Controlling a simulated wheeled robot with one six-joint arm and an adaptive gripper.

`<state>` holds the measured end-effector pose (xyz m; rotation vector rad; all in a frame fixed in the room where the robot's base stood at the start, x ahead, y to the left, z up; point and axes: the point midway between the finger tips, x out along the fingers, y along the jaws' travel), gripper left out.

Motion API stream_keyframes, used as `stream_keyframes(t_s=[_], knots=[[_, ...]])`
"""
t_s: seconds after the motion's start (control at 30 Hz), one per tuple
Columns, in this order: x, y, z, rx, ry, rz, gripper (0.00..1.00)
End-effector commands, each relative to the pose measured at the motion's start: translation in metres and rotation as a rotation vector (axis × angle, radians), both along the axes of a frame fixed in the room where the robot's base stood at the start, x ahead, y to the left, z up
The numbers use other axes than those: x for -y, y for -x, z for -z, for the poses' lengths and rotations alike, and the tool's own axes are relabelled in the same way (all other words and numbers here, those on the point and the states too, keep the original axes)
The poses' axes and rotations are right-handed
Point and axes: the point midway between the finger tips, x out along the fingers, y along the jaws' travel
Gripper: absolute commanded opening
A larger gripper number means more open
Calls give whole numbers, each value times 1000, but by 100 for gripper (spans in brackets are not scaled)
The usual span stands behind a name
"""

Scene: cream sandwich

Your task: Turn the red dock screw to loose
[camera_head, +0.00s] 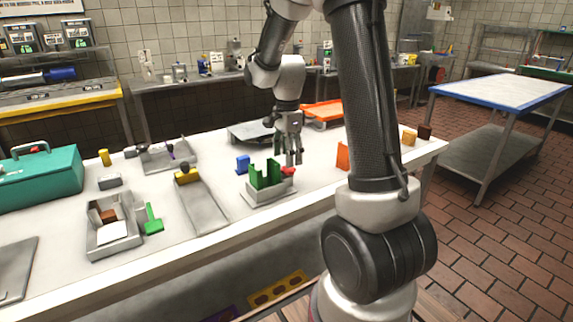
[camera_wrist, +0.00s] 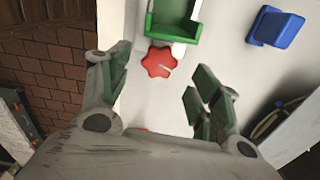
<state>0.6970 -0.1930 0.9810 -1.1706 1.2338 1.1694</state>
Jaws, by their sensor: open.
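The red dock screw (camera_head: 288,171) is a star-shaped knob on the right end of the green and grey dock (camera_head: 267,183) on the white table. In the wrist view the red screw (camera_wrist: 161,62) shows a pale slot and sits against the end of the green dock part (camera_wrist: 172,22). My gripper (camera_head: 292,158) is over the table just above the screw. In the wrist view my gripper (camera_wrist: 158,83) is open, with its fingers on either side below the screw and nothing between them. I cannot tell whether a finger touches the screw.
A blue block (camera_head: 243,164) stands behind the dock; it also shows in the wrist view (camera_wrist: 276,26). A grey ramp (camera_head: 201,207) with a yellow piece lies to the left. An orange piece (camera_head: 343,156) stands to the right. The table between dock and orange piece is clear.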

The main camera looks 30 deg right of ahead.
Motion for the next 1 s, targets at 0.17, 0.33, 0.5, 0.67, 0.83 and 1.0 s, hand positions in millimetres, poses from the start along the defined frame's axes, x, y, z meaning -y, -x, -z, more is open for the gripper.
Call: stream_keyframes(t_s=[0.17,0.33,0.5,0.67,0.83,1.0], knots=[[0,0,26,-2,0,-1,63],[0,0,35,-1,0,-1,63],[0,0,35,0,0,-1,63],[0,0,35,0,0,-1,43],[0,0,35,0,0,-1,18],[0,0,35,0,0,-47,18]])
